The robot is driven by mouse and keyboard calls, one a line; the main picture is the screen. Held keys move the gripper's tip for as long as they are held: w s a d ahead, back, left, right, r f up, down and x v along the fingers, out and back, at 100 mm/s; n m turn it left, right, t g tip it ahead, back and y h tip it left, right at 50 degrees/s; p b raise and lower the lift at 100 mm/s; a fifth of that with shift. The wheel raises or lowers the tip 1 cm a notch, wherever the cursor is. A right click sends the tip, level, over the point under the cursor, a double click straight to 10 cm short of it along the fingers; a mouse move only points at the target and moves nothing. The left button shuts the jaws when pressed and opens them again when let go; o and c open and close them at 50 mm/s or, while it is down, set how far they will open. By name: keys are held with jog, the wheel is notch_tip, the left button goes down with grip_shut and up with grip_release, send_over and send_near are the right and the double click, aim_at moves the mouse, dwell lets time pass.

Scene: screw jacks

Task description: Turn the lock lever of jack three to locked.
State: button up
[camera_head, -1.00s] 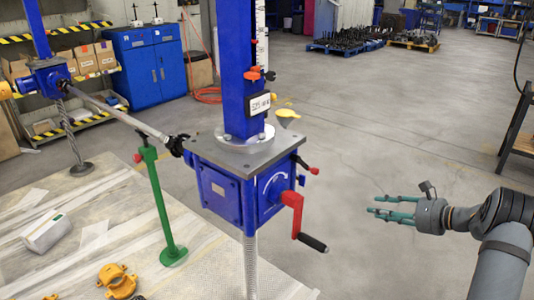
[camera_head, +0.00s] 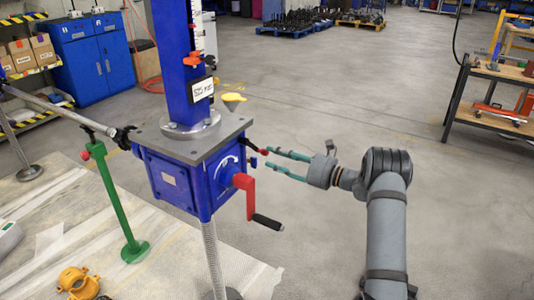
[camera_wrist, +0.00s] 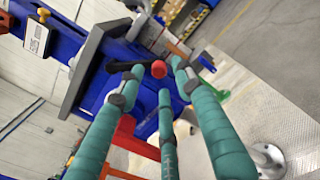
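The jack (camera_head: 170,178) in front of me is a blue box with a grey top plate, a blue column and a red crank (camera_head: 246,190) with a black grip. A short black lock lever (camera_head: 250,146) with a red tip sticks out from its right side, below the plate. I cannot read a jack number on the white label (camera_head: 203,90). My gripper (camera_head: 268,159) has teal fingers, spread open, at the lever's red end. In the wrist view, the lever's red tip (camera_wrist: 158,69) lies among the fingertips (camera_wrist: 155,82); contact is unclear.
The crank is just below my fingers. A long shaft (camera_head: 60,112) runs left from the jack. A workbench (camera_head: 500,95) is at far right. The floor between is clear.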

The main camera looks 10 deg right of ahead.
aim_at(268, 154)
jog(key=shift+x, duration=1.75)
jog(key=shift+c, duration=0.5)
jog(key=c, duration=0.7)
jog(key=shift+f, duration=0.1)
grip_shut()
